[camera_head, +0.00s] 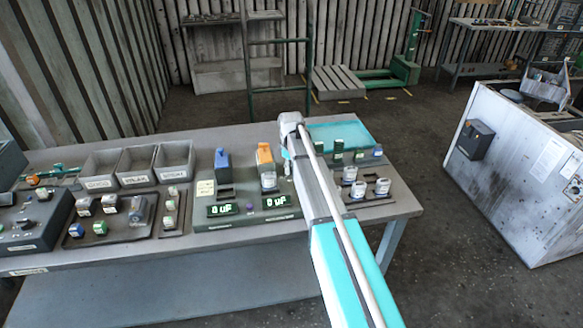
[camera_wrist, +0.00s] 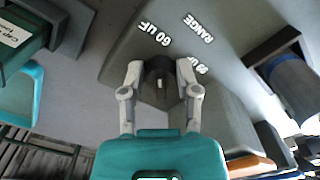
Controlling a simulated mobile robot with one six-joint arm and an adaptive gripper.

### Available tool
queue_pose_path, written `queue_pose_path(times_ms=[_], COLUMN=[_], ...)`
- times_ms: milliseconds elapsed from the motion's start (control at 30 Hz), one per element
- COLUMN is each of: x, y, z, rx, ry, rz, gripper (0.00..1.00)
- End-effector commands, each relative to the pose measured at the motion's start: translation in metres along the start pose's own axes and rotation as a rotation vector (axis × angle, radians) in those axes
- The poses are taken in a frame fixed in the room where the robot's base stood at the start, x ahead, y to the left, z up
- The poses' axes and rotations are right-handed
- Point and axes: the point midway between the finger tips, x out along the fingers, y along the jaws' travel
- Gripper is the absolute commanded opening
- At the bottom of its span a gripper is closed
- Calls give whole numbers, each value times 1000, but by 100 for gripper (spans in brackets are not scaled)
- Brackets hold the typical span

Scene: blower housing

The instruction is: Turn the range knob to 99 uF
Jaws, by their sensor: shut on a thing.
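The dark range knob (camera_wrist: 158,82) sits on the grey tester panel (camera_wrist: 125,58), with my gripper (camera_wrist: 160,78) shut on it from both sides. A small pale mark shows on the knob, on the side facing my palm. The label "60 uF" (camera_wrist: 153,33) and the word "RANGE" (camera_wrist: 199,27) are readable beside the knob. Another label (camera_wrist: 202,66), ending in "uF", is partly covered by my right finger. In the head view the tester (camera_head: 240,226) has two green displays, left (camera_head: 222,209) and right (camera_head: 277,201), both reading "0 uF".
Blue (camera_head: 222,160) and orange (camera_head: 264,155) parts stand on the tester. Grey bins (camera_head: 174,160) and trays of small parts lie left. A tray with white-topped cylinders (camera_head: 359,190) and a teal mat (camera_head: 340,134) are right of my arm.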

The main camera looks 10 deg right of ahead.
Motion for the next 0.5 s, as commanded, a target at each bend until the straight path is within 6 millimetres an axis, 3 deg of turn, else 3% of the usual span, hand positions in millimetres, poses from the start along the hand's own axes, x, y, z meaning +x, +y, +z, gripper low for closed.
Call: queue_pose_path(times_ms=[500], x=[0], y=[-3], z=[0], rx=[374], ry=[-2], rz=[1], gripper=[0])
